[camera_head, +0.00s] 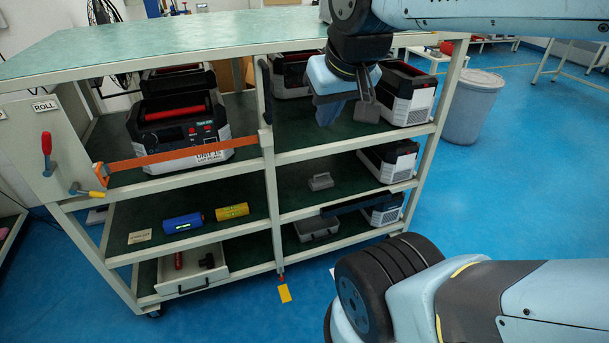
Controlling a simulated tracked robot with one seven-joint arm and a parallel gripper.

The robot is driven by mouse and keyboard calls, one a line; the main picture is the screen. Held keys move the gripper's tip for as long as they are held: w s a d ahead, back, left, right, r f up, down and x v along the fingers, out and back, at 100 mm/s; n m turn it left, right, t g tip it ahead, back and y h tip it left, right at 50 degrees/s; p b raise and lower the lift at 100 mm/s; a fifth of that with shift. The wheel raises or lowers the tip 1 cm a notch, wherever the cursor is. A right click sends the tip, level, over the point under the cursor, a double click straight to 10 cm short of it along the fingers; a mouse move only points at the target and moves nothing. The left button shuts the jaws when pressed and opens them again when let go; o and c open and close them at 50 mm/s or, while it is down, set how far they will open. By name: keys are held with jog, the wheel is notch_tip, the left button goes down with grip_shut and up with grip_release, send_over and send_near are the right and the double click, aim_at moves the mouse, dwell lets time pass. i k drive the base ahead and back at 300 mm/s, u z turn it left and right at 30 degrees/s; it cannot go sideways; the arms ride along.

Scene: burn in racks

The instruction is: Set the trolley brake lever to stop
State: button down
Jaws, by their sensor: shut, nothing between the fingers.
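The trolley (150,42) is a pale metal frame with a green top and several green shelves. A grey panel (25,165) on its left end carries a label reading "ROLL" (44,106). Below that label a red-handled lever (46,150) stands roughly upright on the panel. A second small handle with a yellow grip and dark blue end (85,191) sits lower, near the panel's right edge. I see no "stop" label. My gripper (345,108) is shut and empty, pointing down before the trolley's upper right shelf, well right of both handles.
An orange strap (165,158) crosses before a boxed unit (180,125). Other units (408,95) stand on the right.

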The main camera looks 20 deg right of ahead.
aim_at(47, 148)
jog(key=z, duration=0.05)
jog(key=k, duration=0.95)
jog(key=z, duration=0.25)
jog(key=i, duration=0.95)
jog(key=u, duration=1.05)
